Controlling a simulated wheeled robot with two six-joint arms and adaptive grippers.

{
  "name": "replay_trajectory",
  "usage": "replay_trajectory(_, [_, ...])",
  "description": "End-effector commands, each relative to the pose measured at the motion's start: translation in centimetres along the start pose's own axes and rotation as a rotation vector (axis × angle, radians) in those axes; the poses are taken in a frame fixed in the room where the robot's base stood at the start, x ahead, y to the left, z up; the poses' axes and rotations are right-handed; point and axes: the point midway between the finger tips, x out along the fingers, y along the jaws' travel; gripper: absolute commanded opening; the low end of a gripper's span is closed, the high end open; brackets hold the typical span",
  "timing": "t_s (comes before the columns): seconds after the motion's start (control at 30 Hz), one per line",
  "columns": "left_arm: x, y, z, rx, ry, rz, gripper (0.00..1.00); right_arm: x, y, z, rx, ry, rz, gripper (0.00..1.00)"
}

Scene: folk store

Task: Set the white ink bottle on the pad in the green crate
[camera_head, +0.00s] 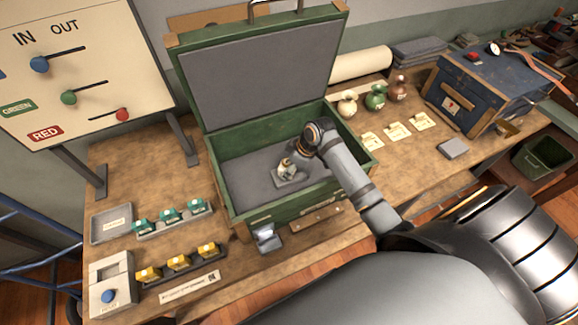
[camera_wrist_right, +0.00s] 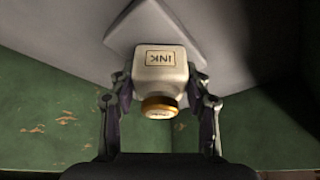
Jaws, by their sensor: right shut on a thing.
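The white ink bottle (camera_wrist_right: 160,66), with an INK label and a brass cap, is between the fingers of my right gripper (camera_wrist_right: 158,85) in the right wrist view. My right gripper (camera_head: 290,160) reaches down inside the open green crate (camera_head: 290,209) in the head view and is shut on the bottle (camera_head: 286,170). The light grey pad (camera_head: 287,182) lies on the crate's grey floor, and its corner shows behind the bottle in the wrist view (camera_wrist_right: 128,35). The bottle is over the pad; I cannot tell whether they touch. My left gripper is not in view.
The crate's lid (camera_head: 262,75) stands open at the back. Small teal (camera_head: 168,215) and yellow (camera_head: 178,262) bottles stand in racks at left. Three small vases (camera_head: 375,97) and a blue chest (camera_head: 485,90) are to the right. A lever board (camera_head: 75,65) stands at back left.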

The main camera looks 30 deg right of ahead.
Motion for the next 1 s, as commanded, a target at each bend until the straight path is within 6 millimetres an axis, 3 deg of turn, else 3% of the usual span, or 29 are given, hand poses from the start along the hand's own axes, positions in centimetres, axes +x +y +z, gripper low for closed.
replay_trajectory(0.13, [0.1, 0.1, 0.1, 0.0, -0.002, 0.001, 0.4, 0.2, 0.0, 0.1, 0.0, 0.0, 0.0, 0.16])
replay_trajectory(0.17, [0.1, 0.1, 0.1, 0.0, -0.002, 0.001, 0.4, 0.2, 0.0, 0.1, 0.0, 0.0, 0.0, 0.51])
replay_trajectory(0.3, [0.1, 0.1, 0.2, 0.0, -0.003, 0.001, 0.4, 0.2, 0.0, 0.1, 0.0, 0.0, 0.0, 0.7])
replay_trajectory(0.7, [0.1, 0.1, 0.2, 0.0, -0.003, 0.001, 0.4, -0.5, 0.1, 0.0, 0.0, 0.001, 0.002, 0.71])
replay_trajectory(1.0, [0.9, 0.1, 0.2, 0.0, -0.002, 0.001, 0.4, -7.4, 0.2, 0.1, -0.006, -0.003, 0.007, 0.71])
